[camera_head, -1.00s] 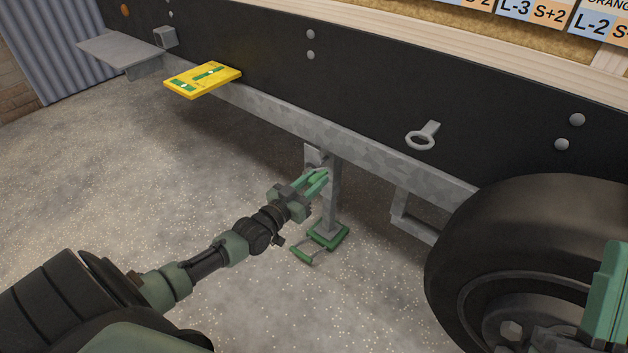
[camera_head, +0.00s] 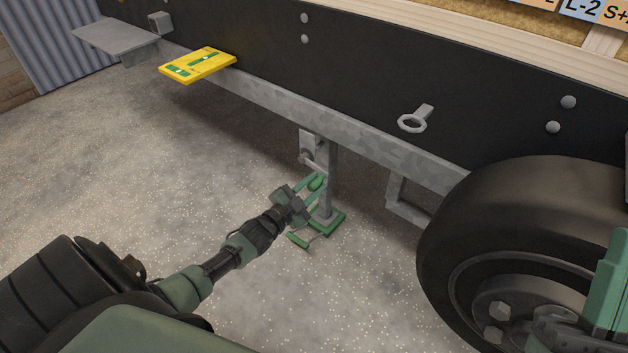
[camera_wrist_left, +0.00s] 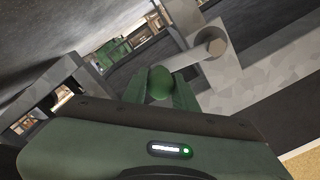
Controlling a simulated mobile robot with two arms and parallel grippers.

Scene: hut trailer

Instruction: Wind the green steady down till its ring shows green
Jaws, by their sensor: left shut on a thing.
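The steady is a grey post (camera_head: 328,185) under the trailer's frame rail, with a green foot (camera_head: 325,222) low at the floor. A grey crank (camera_head: 312,161) at its top hangs downward and ends in a green knob (camera_head: 316,182). My left gripper (camera_head: 310,188) is shut on that knob, beside the post. In the left wrist view the knob (camera_wrist_left: 160,82) sits between the fingers, with the grey crank arm (camera_wrist_left: 217,67) beyond. I see no lit ring on the steady. My right gripper's jaws are not in view.
A large black wheel (camera_head: 520,215) stands to the right. A yellow plate with green marks (camera_head: 198,65) sits on the rail at left. A grey ring (camera_head: 412,123) juts from the black skirt. The floor at left is clear.

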